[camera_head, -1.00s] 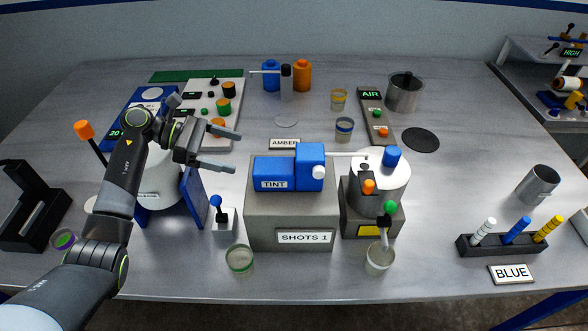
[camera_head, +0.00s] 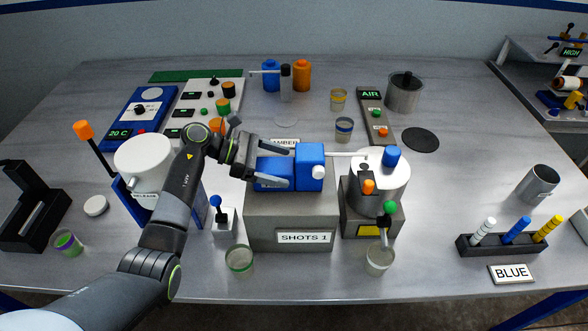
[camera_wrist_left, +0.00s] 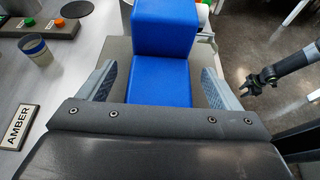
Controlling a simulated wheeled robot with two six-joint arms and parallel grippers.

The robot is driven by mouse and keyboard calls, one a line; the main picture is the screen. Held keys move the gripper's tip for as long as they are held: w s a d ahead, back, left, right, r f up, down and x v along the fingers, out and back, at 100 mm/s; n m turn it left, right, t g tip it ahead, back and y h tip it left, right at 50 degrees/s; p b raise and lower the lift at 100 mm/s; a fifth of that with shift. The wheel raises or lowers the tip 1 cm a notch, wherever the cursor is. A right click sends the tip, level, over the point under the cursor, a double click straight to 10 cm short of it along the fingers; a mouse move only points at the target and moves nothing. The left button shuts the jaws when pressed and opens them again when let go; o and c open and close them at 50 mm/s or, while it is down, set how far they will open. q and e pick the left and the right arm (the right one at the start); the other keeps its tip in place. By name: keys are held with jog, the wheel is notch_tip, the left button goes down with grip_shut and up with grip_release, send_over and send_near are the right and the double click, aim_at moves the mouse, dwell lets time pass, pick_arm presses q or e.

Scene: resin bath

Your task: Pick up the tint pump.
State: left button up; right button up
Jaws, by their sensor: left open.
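The blue tint pump (camera_head: 309,167) sits on a grey block labelled SHOTS 1 (camera_head: 262,215), with a white knob on its front and a white spout pointing right. My left gripper (camera_head: 288,167) is open, with its fingers on either side of the pump's lower left part. In the left wrist view the pump (camera_wrist_left: 162,80) stands between the two open fingers (camera_wrist_left: 160,76), with a visible gap on each side. The TINT label is hidden behind the gripper. My right arm shows at the right edge of the left wrist view; its gripper (camera_wrist_left: 250,80) is small there.
A white pot (camera_head: 384,180) on a grey stand is right of the pump, under its spout. A blue-handled lever (camera_head: 222,218) and a cup (camera_head: 239,258) stand front left of the block. Cups (camera_head: 344,130) stand behind. Table between the pot and the blue rack is clear.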

pick_arm(q)
jog(key=shift+a, duration=0.1)
jog(key=c, duration=1.3)
jog(key=shift+r, duration=0.2)
notch_tip(320, 180, up, 8)
jog(key=shift+r, duration=0.15)
jog(key=shift+f, duration=4.15)
